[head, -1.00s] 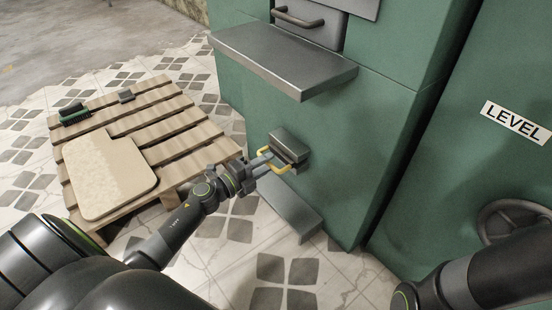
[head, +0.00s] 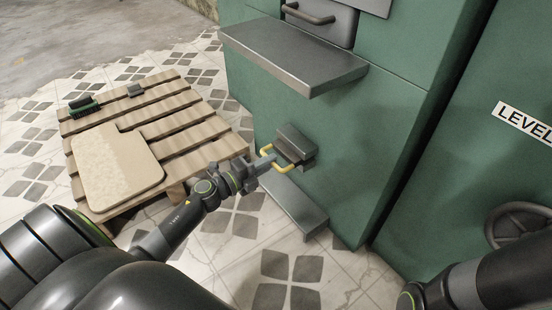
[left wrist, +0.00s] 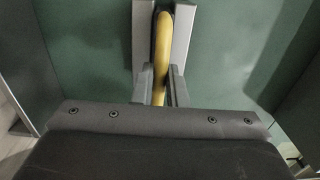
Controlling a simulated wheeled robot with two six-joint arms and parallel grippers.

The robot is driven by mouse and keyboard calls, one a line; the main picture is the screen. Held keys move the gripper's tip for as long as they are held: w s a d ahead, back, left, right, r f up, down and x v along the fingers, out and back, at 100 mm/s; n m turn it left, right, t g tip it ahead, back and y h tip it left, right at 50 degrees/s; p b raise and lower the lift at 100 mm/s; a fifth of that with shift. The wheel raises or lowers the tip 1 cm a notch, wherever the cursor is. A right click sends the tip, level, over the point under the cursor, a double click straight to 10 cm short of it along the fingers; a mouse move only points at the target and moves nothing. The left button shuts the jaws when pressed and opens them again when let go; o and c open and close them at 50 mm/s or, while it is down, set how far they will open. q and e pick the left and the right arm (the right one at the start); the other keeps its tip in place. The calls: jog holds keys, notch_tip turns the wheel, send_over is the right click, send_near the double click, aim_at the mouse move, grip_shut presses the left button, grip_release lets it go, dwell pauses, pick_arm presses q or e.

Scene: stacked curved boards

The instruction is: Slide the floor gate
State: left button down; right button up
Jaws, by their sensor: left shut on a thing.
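The floor gate is a small dark grey block (head: 295,142) low on the green cabinet's face, with a yellow loop handle (head: 284,167) on its front. My left gripper (head: 268,160) is shut on the yellow handle. In the left wrist view the yellow handle (left wrist: 163,45) runs between the two fingers (left wrist: 161,88) in front of a grey plate. A grey ledge (head: 290,203) sits just below the gate near the floor. My right arm shows at the lower right, but its gripper is out of view.
A metal shelf (head: 295,58) juts out above the gate. A handwheel (head: 520,225) and a LEVEL sign (head: 524,120) are at right.

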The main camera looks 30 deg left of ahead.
pick_arm(q)
jog(key=shift+b+v, duration=0.5)
jog(key=shift+v, duration=2.1)
jog(key=c, duration=1.4)
grip_release()
jog(key=shift+a, duration=0.1)
jog(key=shift+c, duration=0.2)
jog(key=shift+s, duration=0.1)
jog(key=b+v, duration=0.2)
jog(key=v, duration=0.5)
jog(key=shift+b, duration=0.3)
jog(key=shift+s, duration=0.1)
